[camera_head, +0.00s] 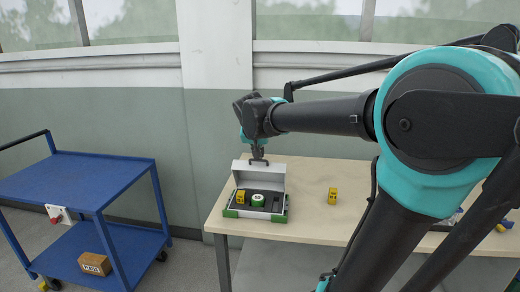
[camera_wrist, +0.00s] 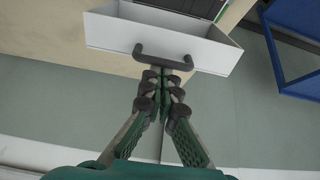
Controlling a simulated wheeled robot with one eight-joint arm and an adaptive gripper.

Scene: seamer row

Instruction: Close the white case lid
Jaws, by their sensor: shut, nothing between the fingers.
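The white case (camera_head: 240,212) stands on the wooden table, its lid (camera_head: 258,176) raised at the back. The lid's plain outer side (camera_wrist: 110,34) and dark handle (camera_wrist: 163,56) show in the wrist view. A yellow block (camera_head: 240,197) and a green-and-white round item (camera_head: 258,200) sit in the case's dark insert. My gripper (camera_head: 257,156) is above the lid's top edge, pointing down. In the wrist view my gripper (camera_wrist: 163,76) is shut and empty, its fingertips close to the handle; I cannot tell whether they touch it.
A yellow block (camera_head: 333,196) stands on the table (camera_head: 310,178) right of the case, with bare tabletop around it. A blue cart (camera_head: 80,180) stands at the left, a brown box (camera_head: 95,263) on its lower shelf. The wall is close behind the table.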

